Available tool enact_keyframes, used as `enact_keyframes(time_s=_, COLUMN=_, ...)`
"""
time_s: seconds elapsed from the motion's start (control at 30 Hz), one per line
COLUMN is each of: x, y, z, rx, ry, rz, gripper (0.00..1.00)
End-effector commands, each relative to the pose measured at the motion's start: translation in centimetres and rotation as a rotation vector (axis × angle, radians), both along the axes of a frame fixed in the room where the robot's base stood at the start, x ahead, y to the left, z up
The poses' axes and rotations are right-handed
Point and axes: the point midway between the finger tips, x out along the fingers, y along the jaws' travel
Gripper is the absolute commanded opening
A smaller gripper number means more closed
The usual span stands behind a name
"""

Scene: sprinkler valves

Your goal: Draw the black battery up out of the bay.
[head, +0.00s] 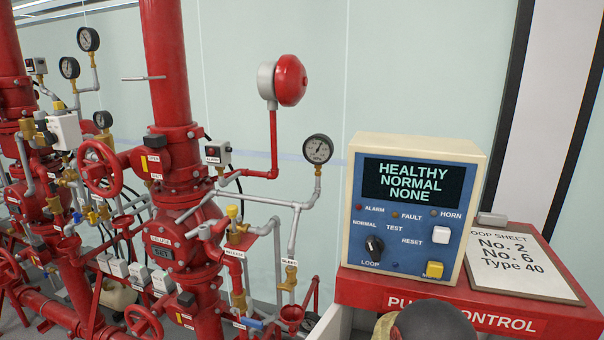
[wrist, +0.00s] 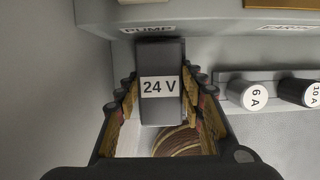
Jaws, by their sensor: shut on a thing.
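The black battery (wrist: 162,105) is a dark block with a white label reading 24 V, in the middle of the wrist view. My gripper (wrist: 161,92) is shut on it, with one finger along its left side and one along its right. A label reading PUMP (wrist: 147,29) is on the grey panel just above the battery. A brown, ringed round thing (wrist: 177,142) shows below the battery. The bay's depth around the battery is hard to tell. The battery does not show in the head view.
Fuses marked 6 A (wrist: 254,97) and 10 A (wrist: 303,92) sit close on the right. A grey wall (wrist: 50,90) is on the left. In the head view, a control box (head: 412,210) and a loop sheet (head: 512,262) sit on a red cabinet (head: 400,297); red pipework (head: 165,70) stands left.

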Motion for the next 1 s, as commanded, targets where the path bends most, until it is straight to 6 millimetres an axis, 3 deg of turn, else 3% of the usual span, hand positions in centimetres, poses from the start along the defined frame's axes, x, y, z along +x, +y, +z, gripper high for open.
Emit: enact_keyframes(time_s=1.0, x=0.2, y=0.1, z=2.2, rx=0.001, ry=-0.005, rz=0.001, gripper=0.0)
